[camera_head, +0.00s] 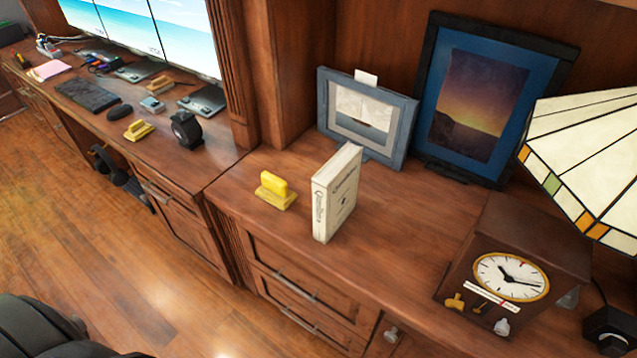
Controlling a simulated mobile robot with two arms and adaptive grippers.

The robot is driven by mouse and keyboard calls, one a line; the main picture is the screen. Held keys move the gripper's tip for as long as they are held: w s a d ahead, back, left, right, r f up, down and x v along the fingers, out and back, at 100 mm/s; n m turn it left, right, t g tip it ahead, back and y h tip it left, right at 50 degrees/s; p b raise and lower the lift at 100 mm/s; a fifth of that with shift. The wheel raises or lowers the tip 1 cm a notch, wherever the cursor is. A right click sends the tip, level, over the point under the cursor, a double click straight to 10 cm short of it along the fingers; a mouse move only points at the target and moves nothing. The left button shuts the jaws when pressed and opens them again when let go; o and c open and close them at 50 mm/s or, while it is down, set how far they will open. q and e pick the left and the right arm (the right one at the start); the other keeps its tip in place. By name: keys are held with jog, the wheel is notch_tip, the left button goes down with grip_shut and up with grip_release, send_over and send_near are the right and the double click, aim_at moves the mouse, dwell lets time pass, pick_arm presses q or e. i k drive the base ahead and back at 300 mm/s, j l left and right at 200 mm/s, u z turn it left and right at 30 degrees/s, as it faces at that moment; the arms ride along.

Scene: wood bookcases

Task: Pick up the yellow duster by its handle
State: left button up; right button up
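A yellow duster (275,190) sits on the wooden cabinet top, left of an upright white book. Its raised yellow block, which looks like the handle, stands on a wider yellow base and faces up. A gap of bare wood lies between the duster and the book. A similar yellow object (138,130) lies on the desk farther left, and another yellowish-brown one (161,83) lies behind it. Neither of my grippers is in view.
The white book (336,194) stands upright right of the duster. Behind are a grey picture frame (366,118) and a larger dark frame (483,105). A wooden clock (513,262) and stained-glass lamp (590,150) stand at right. The cabinet's front edge is clear near the duster.

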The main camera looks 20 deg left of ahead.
aim_at(275, 190)
jog(key=j+z, duration=0.2)
jog(key=j, duration=0.3)
jog(key=j+z, duration=0.25)
jog(key=j, duration=0.2)
jog(key=k+j+z, duration=0.2)
jog(key=j, duration=0.3)
jog(key=j+z, duration=0.2)
jog(key=j, duration=0.3)
jog(key=k+j+z, duration=0.25)
jog(key=j, duration=0.15)
jog(key=i+j, duration=0.05)
jog(key=i, duration=0.05)
